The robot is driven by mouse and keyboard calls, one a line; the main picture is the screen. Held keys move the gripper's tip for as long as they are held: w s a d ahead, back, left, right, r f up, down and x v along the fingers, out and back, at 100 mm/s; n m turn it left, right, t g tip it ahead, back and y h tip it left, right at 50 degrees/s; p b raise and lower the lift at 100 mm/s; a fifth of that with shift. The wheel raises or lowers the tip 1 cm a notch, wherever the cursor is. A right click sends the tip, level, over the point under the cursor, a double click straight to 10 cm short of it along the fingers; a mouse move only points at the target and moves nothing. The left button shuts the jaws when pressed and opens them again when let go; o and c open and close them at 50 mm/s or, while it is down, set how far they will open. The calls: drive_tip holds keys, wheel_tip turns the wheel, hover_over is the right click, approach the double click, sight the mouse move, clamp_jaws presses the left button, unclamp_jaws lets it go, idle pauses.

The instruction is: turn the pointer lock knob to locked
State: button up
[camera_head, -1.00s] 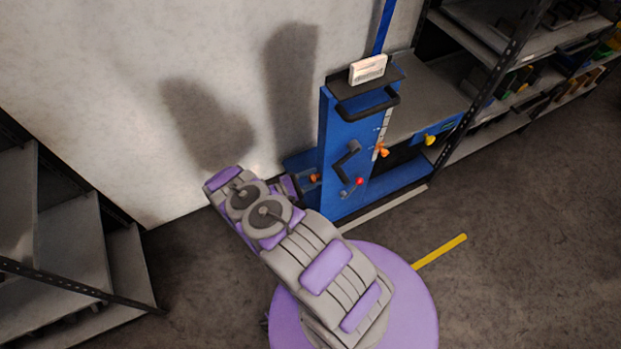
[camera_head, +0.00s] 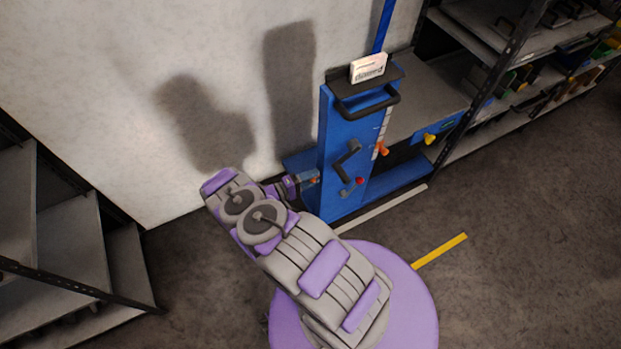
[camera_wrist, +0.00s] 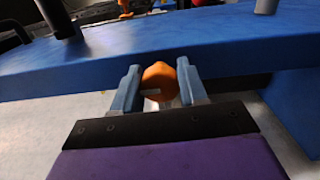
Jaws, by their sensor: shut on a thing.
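The orange pointer lock knob (camera_wrist: 158,82) sits on the side of the blue machine frame, seen in the wrist view. My gripper (camera_wrist: 157,88) is shut on it, with one blue-grey finger on each side. A pale mark shows on the knob's near face; which way its pointer faces I cannot tell. In the head view my gripper (camera_head: 309,179) reaches the left side of the blue machine (camera_head: 336,150) near its base. The knob is mostly hidden there by the fingers.
A black crank handle (camera_head: 348,158) and a red-tipped lever (camera_head: 358,181) are on the machine's front. Another orange knob (camera_head: 383,149) is by the scale. A pale wall stands behind, and shelves (camera_head: 500,75) stand at right. Open floor lies in front.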

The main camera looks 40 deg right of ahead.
drive_tip(key=shift+s+d+f+m, duration=0.1)
drive_tip(key=shift+s+m, duration=0.1)
drive_tip(key=shift+m, duration=0.2)
drive_tip(key=o, duration=1)
drive_tip(key=shift+w+d, duration=0.1)
